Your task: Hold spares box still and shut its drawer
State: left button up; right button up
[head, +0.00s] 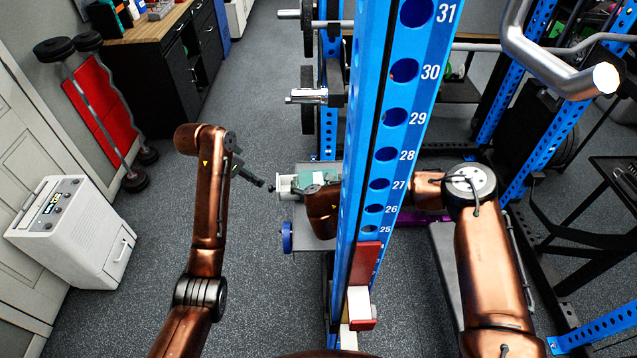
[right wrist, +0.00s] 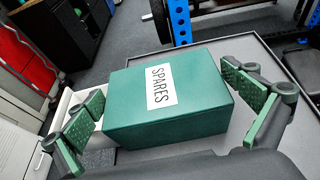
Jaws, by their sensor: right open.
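The green spares box (right wrist: 165,90), with a white SPARES label on top, sits on a grey surface (right wrist: 225,50) in the right wrist view. In the head view the blue post partly hides the box (head: 322,175). Its pale drawer (head: 285,184) sticks out to the left. My right gripper (right wrist: 170,112) is open, one finger on each side of the box, with visible gaps. My left gripper (head: 258,179) is just left of the drawer's front, pointing at it; whether it touches is unclear. Its fingers are seen edge-on.
A blue numbered rack post (head: 398,120) stands in front of the box and my right wrist. A blue disc (head: 287,237) sits below the drawer side. A white appliance (head: 72,232) and a red panel (head: 100,105) stand at left. The floor between them and my left arm is clear.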

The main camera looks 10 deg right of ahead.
jog(key=shift+c, duration=0.7)
jog(key=c, duration=0.9)
